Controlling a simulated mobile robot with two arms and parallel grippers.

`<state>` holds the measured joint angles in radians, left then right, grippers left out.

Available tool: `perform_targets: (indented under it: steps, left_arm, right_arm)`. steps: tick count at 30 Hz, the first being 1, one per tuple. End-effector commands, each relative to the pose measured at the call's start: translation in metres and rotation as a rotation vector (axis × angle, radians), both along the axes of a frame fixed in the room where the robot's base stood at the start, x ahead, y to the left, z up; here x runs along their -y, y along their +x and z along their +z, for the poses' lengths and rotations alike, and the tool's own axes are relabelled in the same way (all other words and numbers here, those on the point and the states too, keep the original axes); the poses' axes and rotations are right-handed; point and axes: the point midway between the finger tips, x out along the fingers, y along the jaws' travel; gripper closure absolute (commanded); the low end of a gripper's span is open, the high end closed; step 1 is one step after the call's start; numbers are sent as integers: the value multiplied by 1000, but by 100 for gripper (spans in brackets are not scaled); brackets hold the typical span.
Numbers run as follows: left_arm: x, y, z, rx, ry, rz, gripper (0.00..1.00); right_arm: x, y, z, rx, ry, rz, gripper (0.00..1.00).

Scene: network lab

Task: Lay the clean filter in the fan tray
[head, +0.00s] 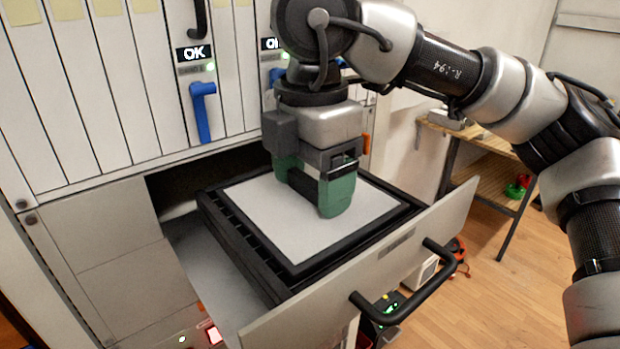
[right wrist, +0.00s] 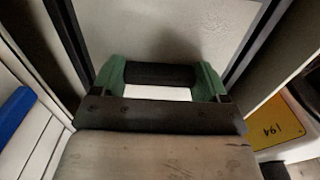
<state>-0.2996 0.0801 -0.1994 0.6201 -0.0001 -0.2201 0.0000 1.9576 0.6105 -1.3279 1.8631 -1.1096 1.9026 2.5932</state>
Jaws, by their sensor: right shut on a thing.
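The clean filter (head: 270,222) is a pale flat panel in a black frame. It lies level in or just over the pulled-out fan tray (head: 290,318), a drawer with a light front and a black handle. I cannot tell whether it rests fully on the tray. My right gripper (head: 318,195) has green fingers and is above the middle of the filter, pointing down. It is shut on the filter's black grip bar, which shows between the green fingers in the right wrist view (right wrist: 160,75). My left gripper is in neither view.
The cabinet (head: 95,100) stands behind the tray, with tall white modules, OK displays and a blue lever (head: 203,110). A wooden shelf (head: 480,165) stands at the right. Small lit equipment (head: 388,308) shows below the tray.

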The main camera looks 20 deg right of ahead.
Motion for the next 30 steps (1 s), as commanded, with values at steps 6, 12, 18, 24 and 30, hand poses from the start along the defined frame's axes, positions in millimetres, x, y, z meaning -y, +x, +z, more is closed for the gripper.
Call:
perform_targets:
  steps: [6, 12, 18, 24, 30]
  left_arm:
    - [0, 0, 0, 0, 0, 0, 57]
    - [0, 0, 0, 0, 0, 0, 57]
    - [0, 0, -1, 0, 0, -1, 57]
    - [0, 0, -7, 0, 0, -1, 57]
    - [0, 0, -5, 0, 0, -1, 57]
  right_arm:
    - [0, 0, 1, 0, 0, 0, 18]
    - [0, 0, 0, 0, 0, 0, 0]
    - [0, 0, 3, 1, 0, -1, 0]
    - [-1, 0, 30, 4, 1, -1, 0]
    - [0, 0, 75, 6, -1, -2, 0]
